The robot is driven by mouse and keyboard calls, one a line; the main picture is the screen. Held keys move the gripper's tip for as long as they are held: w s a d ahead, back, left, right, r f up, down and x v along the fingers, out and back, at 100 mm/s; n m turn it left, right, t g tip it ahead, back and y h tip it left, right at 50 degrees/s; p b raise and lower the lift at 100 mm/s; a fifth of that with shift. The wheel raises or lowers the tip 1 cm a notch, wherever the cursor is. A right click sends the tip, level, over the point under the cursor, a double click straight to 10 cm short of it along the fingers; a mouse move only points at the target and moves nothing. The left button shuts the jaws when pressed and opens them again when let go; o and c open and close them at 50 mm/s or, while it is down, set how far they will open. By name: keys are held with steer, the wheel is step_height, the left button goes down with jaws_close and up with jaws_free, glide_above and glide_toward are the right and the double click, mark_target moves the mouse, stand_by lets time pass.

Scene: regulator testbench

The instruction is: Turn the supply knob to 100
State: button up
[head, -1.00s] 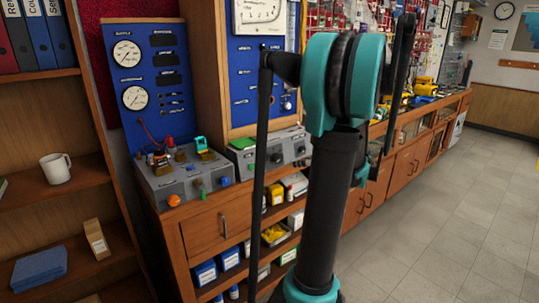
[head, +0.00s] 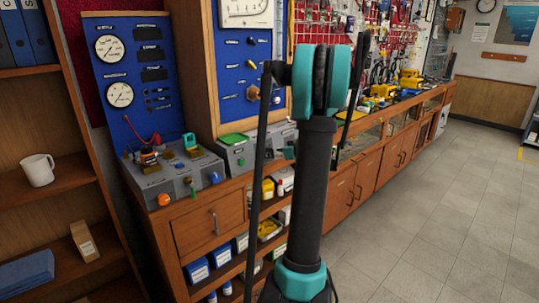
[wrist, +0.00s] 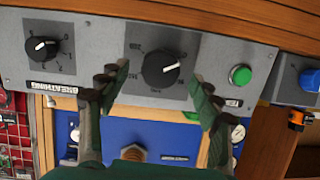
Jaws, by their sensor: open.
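In the wrist view a large black knob (wrist: 160,69) with a printed scale sits on a grey control panel (wrist: 100,40), which appears upside down. Its white mark points right and slightly up in the picture; a figure like 200 is at upper left, the others are too small to read surely. I see no readable supply label by it. My gripper (wrist: 158,82) is open, its fingers to either side below the knob, apart from it. In the head view a grey box (head: 238,157) stands on the bench; my arm hides part of it and my gripper.
A smaller black knob (wrist: 42,48) and a green button (wrist: 240,75) flank the large knob. A second grey box (head: 170,180) with an orange knob (head: 164,199) stands to the left in the head view. A blue gauge board (head: 130,75) stands behind. Open floor (head: 440,220) lies right.

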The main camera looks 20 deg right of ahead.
steer(key=shift+x, duration=1.7)
steer(key=c, duration=1.2)
